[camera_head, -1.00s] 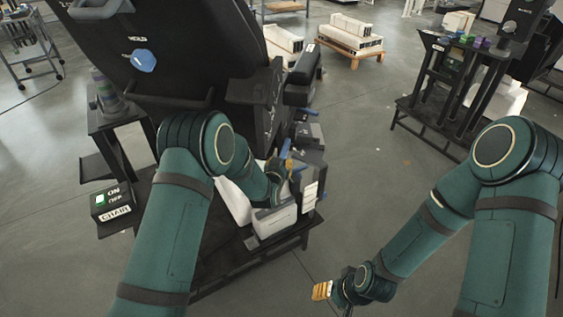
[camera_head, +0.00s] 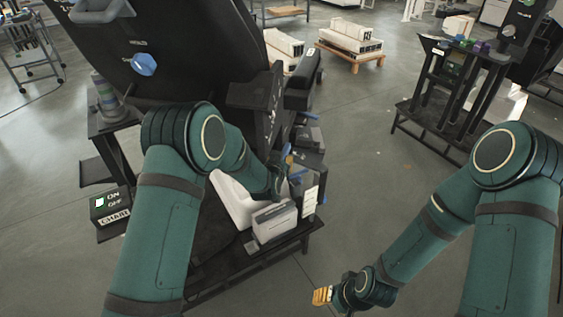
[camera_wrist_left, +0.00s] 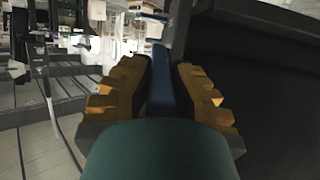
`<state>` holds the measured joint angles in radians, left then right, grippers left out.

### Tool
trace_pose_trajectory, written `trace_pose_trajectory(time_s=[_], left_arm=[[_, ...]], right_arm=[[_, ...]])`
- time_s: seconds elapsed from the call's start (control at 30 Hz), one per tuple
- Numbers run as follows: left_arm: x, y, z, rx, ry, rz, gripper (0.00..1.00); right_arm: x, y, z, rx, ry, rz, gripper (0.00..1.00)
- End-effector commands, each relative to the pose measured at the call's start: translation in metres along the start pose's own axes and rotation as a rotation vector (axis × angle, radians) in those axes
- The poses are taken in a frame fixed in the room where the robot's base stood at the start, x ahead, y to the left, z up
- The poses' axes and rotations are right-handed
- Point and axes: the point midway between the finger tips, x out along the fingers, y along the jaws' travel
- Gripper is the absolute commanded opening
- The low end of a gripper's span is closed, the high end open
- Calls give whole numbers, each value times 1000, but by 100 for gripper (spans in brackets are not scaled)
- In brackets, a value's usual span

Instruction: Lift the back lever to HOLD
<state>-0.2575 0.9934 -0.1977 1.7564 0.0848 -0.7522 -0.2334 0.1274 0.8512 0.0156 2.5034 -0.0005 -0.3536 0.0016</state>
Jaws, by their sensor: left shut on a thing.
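My left gripper (camera_head: 287,158) is low beside the black chair (camera_head: 200,60), near its side. In the left wrist view, its yellow fingers (camera_wrist_left: 160,88) are shut on a blue lever (camera_wrist_left: 160,70), which runs up between them. In the head view the gripper is small and my forearm partly hides it. A blue knob (camera_head: 143,65) sits on the black chair panel under a white HOLD label (camera_head: 138,43). My right gripper (camera_head: 322,296) is at the bottom, away from the chair, over bare floor; its finger gap is too small to judge.
A white box (camera_head: 275,222) stands on the dark platform under my left forearm. A dark rack (camera_head: 450,90) stands at the right. The floor between chair and rack is clear.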

Motion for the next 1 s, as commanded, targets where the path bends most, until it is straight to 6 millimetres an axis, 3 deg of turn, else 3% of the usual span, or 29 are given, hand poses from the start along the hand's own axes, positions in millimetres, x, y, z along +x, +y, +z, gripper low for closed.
trace_pose_trajectory(time_s=[0.07,0.1,0.2,0.63,0.8,1.0], left_arm=[[0,0,-4,0,8,0,0],[0,0,-4,0,8,0,22],[0,0,-3,0,7,0,50],[-8,0,-1,0,1,0,50],[-34,0,-2,-1,4,0,50],[-71,0,15,0,1,0,50]], right_arm=[[0,0,0,0,0,0,50],[0,0,0,0,0,0,50],[0,0,0,0,0,0,50],[0,0,0,0,0,0,50],[0,0,0,0,0,0,50],[0,0,0,0,0,0,50]])
